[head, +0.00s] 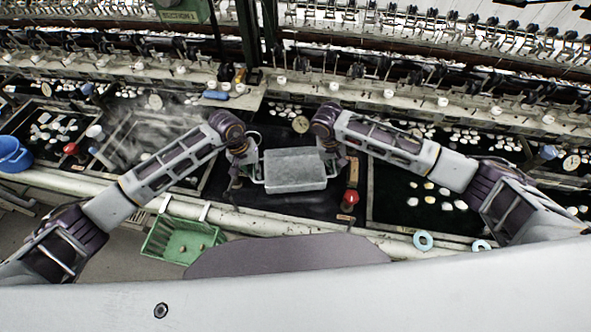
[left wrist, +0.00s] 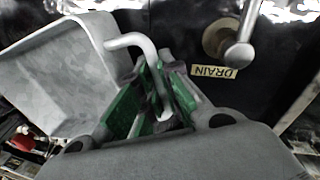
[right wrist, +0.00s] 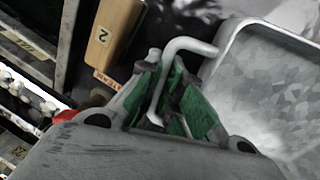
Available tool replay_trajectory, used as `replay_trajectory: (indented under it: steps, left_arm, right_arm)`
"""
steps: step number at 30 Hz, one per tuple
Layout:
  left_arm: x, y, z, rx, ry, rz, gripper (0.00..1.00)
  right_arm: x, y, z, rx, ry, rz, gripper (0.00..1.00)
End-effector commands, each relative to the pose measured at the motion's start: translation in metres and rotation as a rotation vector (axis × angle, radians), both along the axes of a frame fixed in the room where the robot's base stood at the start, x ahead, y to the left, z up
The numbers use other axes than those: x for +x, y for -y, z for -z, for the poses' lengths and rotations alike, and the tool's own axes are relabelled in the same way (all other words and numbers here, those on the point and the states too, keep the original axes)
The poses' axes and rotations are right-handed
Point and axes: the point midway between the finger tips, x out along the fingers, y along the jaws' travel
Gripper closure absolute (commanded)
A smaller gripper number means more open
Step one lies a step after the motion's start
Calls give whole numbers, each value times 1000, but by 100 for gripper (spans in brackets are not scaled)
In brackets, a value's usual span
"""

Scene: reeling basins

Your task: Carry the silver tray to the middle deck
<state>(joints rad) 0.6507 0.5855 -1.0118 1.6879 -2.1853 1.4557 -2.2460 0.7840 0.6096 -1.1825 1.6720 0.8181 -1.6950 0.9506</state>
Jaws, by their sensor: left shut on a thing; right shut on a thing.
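The silver tray (head: 295,170) is a grey metal pan with a handle at each end, in the middle of the head view between my two arms. It looks roughly level and empty. My left gripper (head: 250,176) is shut on the tray's left handle; the left wrist view shows the green-padded fingers (left wrist: 160,100) around the bent bar. My right gripper (head: 334,160) is shut on the right handle; its green-padded fingers (right wrist: 172,100) close around the bar in the right wrist view. Whether the tray touches the surface beneath cannot be told.
Dark basins with white cocoons (head: 436,196) lie either side. A red-topped post (head: 350,198) stands right of the tray. A green basket (head: 180,240) hangs in front and a blue bucket (head: 12,155) stands far left. Reeling machinery (head: 400,80) runs along the back.

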Motion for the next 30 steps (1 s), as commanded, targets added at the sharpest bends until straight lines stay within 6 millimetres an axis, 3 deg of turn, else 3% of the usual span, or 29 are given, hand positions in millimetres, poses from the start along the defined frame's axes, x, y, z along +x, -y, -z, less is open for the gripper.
replay_trajectory:
  steps: [30]
  left_arm:
    - [1,-1,-7,1,1,-1,100]
  right_arm:
    - [0,1,-7,-1,0,1,100]
